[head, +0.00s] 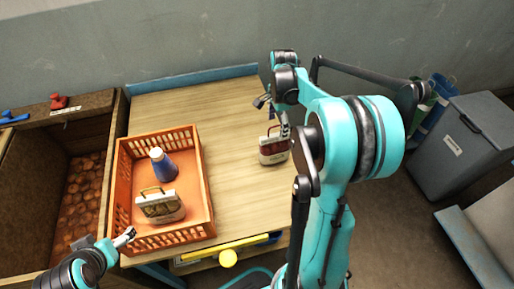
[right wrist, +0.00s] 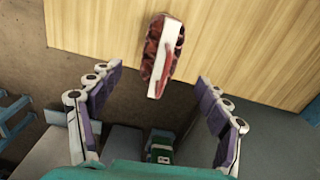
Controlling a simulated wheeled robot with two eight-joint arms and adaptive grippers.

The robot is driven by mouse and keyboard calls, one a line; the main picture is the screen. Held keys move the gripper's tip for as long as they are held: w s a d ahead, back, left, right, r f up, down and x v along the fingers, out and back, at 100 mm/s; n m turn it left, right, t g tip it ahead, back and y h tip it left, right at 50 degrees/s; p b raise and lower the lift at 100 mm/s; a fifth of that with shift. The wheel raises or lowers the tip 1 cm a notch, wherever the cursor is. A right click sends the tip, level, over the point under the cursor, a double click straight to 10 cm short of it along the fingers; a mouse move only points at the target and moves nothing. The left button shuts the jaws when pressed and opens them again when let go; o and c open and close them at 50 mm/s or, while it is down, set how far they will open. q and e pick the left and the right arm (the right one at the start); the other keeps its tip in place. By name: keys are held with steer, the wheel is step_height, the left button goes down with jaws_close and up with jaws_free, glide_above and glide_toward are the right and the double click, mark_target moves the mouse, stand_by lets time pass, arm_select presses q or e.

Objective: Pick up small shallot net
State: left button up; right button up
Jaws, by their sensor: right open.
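The small shallot net (head: 272,149) is a dark red pack with a white label and a handle. It stands on the wooden table near its right edge. In the right wrist view the net (right wrist: 155,50) is seen from above, with its pale label strip and reddish sides. My right gripper (head: 273,110) is above and close to the net in the head view, partly covered by my own arm. In the right wrist view its fingers are spread wide, with nothing between the pads. My left gripper (head: 126,237) is by the crate's front left corner; its jaw opening is unclear.
An orange crate (head: 207,193) on the table holds a blue bottle (head: 163,165) and another labelled pack with a handle (head: 161,206). A wooden bin (head: 99,130) of brown round produce is at left. A grey bin (head: 467,150) stands right. The table's back is clear.

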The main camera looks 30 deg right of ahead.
mark_target(276, 135)
steer(key=shift+w+d+f, duration=0.1)
steer(key=shift+w+f, duration=0.1)
steer(key=shift+f, duration=0.2)
step_height(276, 135, down, 2)
steer(key=shift+b, duration=0.5)
step_height(276, 135, down, 6)
steer(key=b, duration=0.2)
steer(key=shift+r+b, duration=0.25)
steer(key=shift+b, duration=0.1)
steer(key=shift+r, duration=0.1)
jaws_close()
